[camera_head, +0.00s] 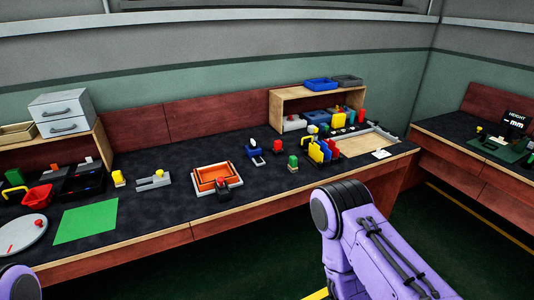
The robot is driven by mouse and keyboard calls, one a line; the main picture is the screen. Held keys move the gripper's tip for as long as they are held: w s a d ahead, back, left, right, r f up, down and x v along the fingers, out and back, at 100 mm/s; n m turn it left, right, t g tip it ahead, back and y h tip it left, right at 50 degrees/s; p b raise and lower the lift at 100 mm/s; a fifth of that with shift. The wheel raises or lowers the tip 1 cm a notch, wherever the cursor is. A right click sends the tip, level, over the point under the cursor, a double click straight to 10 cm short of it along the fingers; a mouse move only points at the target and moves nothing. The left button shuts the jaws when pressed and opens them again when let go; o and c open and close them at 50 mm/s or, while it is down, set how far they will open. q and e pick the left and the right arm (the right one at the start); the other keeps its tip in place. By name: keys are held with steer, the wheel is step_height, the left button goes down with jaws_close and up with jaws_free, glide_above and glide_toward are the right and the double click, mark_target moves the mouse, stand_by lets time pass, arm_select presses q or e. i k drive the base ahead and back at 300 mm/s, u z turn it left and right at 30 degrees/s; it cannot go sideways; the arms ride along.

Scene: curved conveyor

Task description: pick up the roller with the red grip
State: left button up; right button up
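I cannot pick out the roller with the red grip for certain at this size. A small dark tool with a red part (223,187) lies at the front of an orange tray (200,173) on the dark bench top. A red-topped upright piece (278,145) stands farther right, beside a blue item. Of my arms, only a purple link at lower right and a bit at the lower left corner show. Neither gripper is in view.
The long workbench (150,212) has a wooden front edge. A wooden shelf (290,103) and yellow and blue upright pieces (317,152) are at right. A second bench (455,143) stands far right.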

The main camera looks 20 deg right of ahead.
mark_target(278, 145)
steer(key=z, duration=0.6)
steer(key=i, duration=0.6)
steer(key=z, duration=0.8)
steer(key=i, duration=0.95)
steer(key=u, duration=0.25)
